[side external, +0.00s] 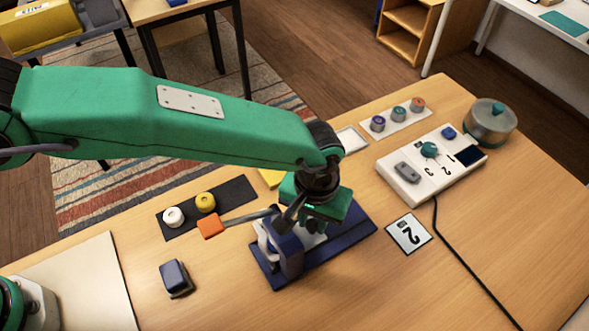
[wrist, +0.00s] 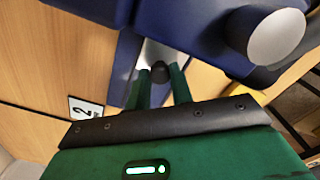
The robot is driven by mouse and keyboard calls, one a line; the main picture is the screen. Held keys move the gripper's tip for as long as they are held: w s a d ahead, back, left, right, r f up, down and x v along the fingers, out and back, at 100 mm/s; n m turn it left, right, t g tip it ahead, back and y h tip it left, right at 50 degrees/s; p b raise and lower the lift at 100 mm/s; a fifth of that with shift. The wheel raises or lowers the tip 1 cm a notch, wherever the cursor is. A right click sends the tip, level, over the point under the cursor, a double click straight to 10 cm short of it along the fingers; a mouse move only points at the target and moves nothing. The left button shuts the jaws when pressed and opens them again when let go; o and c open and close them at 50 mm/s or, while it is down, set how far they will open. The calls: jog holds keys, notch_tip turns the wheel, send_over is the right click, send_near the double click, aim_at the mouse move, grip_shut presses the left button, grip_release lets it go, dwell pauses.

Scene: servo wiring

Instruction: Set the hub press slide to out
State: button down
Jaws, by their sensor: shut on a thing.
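The hub press (side external: 288,262) is a blue frame on a flat blue base, right of the middle of the table, with a lever ending in an orange grip (side external: 211,227). My gripper (side external: 312,222) is low over the press, and my wrist hides much of it in the side view. In the wrist view, my green fingers (wrist: 162,85) are closed around a small dark knob (wrist: 159,70) on a pale strip (wrist: 155,52), which looks like the press slide. The blue press body (wrist: 190,25) and a grey-white cylinder (wrist: 276,38) are close by. How far out the slide is cannot be told.
A dark mat (side external: 235,194) with a white and a yellow ring lies left of the press. A dark blue block (side external: 175,278) is in front. A card marked 2 (side external: 409,237), a white control box (side external: 430,165) with a cable and a metal pot (side external: 490,122) are at right.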

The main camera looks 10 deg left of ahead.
jog(key=shift+w+d+r, duration=0.15)
jog(key=shift+w+d, duration=3.1)
jog(key=shift+d, duration=0.1)
jog(key=c, duration=1.2)
grip_release()
jog(key=shift+c, duration=0.2)
jog(key=shift+a, duration=0.1)
notch_tip(320, 180, up, 8)
